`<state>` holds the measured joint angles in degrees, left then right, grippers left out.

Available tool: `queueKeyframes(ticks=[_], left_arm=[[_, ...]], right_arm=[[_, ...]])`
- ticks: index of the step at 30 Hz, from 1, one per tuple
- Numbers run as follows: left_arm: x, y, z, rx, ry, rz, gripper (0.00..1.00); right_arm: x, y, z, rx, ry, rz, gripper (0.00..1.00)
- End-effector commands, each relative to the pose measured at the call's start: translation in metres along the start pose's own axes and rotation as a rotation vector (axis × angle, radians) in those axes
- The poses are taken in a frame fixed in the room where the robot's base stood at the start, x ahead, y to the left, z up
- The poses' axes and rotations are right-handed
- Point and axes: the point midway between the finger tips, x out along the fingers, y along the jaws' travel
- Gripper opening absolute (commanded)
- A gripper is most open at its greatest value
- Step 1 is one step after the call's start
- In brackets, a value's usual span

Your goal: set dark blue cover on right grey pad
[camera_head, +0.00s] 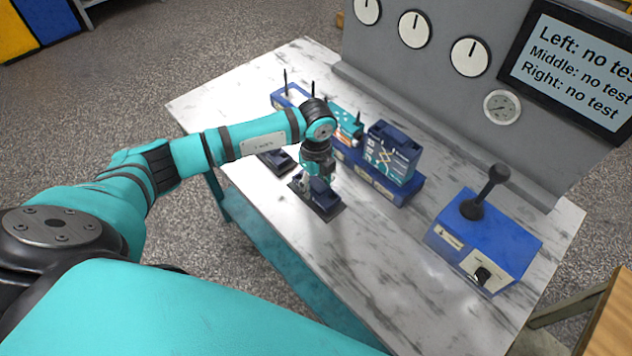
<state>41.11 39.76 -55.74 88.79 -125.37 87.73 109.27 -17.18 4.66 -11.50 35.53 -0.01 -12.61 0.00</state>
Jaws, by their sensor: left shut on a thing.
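My left gripper (313,188) points down over the front part of the table and is shut on the dark blue cover (323,198). The cover is at the right grey pad (332,213), a dark flat plate, and appears to lie within its outline. The gripper hides part of the cover, and I cannot tell whether the cover touches the pad. Another dark pad (262,155) with a dark piece on it lies to the left, partly behind my arm. My right gripper is not in view.
A blue lever box (483,240) stands at the right. A grey gauge panel (440,85) closes off the back. The marble tabletop (380,260) is clear in front.

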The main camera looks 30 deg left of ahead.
Motion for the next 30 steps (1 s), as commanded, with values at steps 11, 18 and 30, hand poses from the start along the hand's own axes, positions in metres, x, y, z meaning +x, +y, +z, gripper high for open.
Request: queueKeyframes(ticks=[11,18,30], left_arm=[[0.004,-0.001,0.000,0.000,0.000,-0.002,0.00],[0.007,-0.001,0.000,0.000,0.000,-0.002,0.00],[0.010,-0.001,0.000,0.000,0.000,-0.002,0.65]], right_arm=[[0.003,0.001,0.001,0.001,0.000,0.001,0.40],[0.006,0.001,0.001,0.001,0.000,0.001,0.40],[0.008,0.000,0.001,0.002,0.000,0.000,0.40]])
